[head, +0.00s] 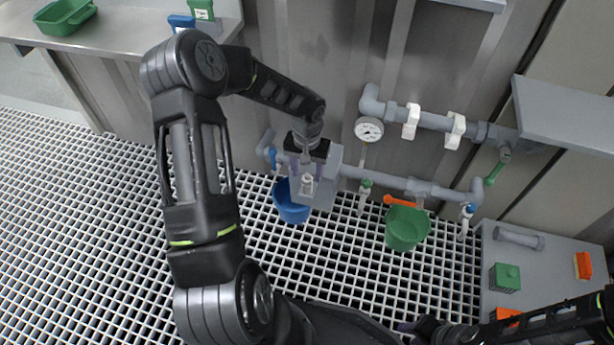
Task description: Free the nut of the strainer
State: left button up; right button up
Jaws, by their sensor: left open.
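My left gripper (306,172) is in front of the left part of the grey pipe line (390,181), pointing down. Its fingers are open on either side of a small pale grey fitting (308,184), which may be the nut of the strainer. I cannot tell whether the fingers touch it. A grey block (317,194) shows around and below the fingers. The gripper body hides part of the pipework behind it. My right gripper (408,327) is low at the bottom edge, far from the pipe, and its jaw state is unclear.
A blue bucket (291,210) is below the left gripper, and a green bucket (405,236) with an orange tool (398,201) is further right. A pressure gauge (368,130) stands above the pipe. A grey bench (530,262) with a green box (505,277) is at right. Open grating lies left.

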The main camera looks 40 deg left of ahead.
pick_arm(q)
jog(key=shift+f, duration=0.8)
grip_shut()
